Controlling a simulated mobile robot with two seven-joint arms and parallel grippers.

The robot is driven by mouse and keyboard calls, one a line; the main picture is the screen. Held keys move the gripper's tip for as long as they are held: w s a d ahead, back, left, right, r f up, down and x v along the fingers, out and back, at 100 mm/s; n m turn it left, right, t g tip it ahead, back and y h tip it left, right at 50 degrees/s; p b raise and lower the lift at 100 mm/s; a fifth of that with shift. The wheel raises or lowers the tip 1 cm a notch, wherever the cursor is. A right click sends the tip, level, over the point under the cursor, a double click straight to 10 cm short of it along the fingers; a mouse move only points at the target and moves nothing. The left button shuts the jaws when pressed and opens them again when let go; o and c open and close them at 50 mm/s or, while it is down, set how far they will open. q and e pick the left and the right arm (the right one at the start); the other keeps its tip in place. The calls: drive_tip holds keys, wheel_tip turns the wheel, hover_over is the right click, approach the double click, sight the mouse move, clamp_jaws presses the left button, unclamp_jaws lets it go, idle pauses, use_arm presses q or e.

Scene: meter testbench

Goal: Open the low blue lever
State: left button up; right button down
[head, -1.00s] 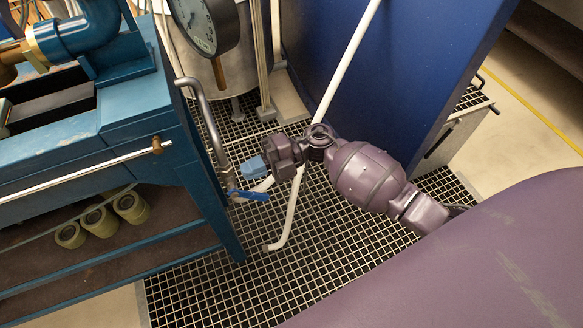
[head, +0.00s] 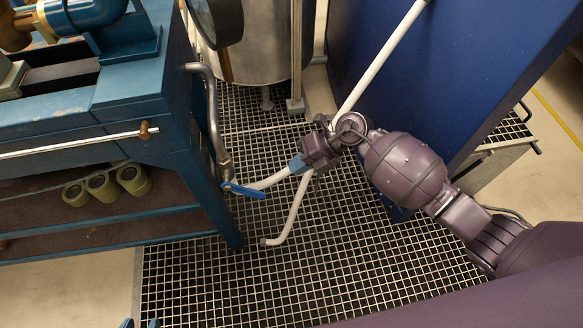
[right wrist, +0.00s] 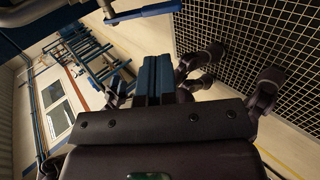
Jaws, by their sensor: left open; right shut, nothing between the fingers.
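The low blue lever (head: 244,191) sits on a valve at the lower end of a grey bent pipe, beside the leg of the blue bench. It points right, roughly level in the head view. In the right wrist view the blue lever (right wrist: 150,10) shows at the top edge, apart from the fingers. My right gripper (head: 296,163) is shut and empty, to the right of and above the lever in the head view. Its blue fingers (right wrist: 155,75) are together in the wrist view.
The blue bench (head: 150,100) stands left, with several rollers (head: 103,187) on its shelf. A white pipe (head: 377,62) slants down behind my right gripper. A blue panel (head: 450,70) stands right, a metal tank (head: 262,55) behind. The floor grating (head: 260,285) below is open.

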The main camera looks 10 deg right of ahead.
sight(257, 191)
drive_tip(key=b+x, duration=0.3)
drive_tip(key=x, duration=0.8)
drive_tip(key=shift+s+f, duration=0.1)
drive_tip(key=shift+f, duration=0.15)
drive_tip(key=shift+a+f+b, duration=0.25)
drive_tip(key=shift+a+b, duration=0.2)
use_arm(q)
drive_tip(key=shift+w+d+f+m, duration=0.15)
drive_tip(key=shift+w+d+m, duration=0.1)
drive_tip(key=shift+w+m, duration=0.15)
drive_tip(key=shift+w+d+f+m, duration=0.1)
drive_tip(key=shift+w+d+m, duration=0.2)
drive_tip(key=shift+w, duration=0.2)
use_arm(e)
drive_tip(key=shift+a, duration=0.1)
